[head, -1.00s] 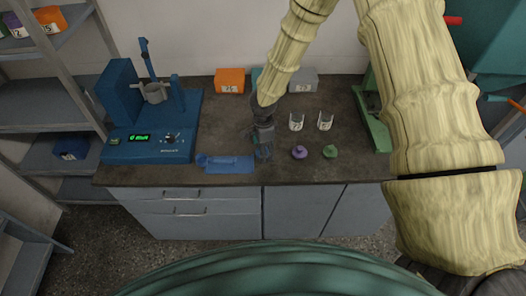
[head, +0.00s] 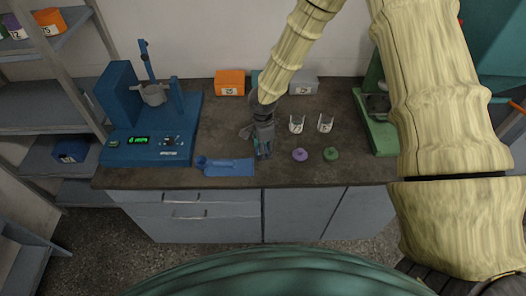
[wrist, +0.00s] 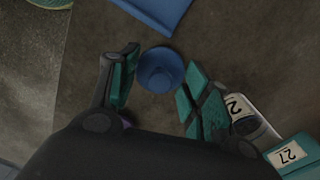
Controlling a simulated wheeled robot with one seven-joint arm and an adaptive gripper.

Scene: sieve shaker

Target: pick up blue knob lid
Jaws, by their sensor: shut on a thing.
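The blue knob lid (wrist: 160,70) shows in the wrist view as a round blue piece with a raised middle, between the two fingers of my gripper (wrist: 158,88). The fingers are shut on it, one teal pad at each side. In the head view my gripper (head: 264,148) is low over the bench, right of a flat blue piece (head: 232,167). The lid cannot be made out there behind the fingers. I cannot tell whether it is clear of the bench top.
A purple lid (head: 300,155) and a green lid (head: 331,154) lie right of my gripper. Two white holders (head: 297,124) stand behind them. A blue machine (head: 148,145) is at left, a green one (head: 380,135) at right. Orange (head: 230,83) and grey boxes (head: 304,86) line the back.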

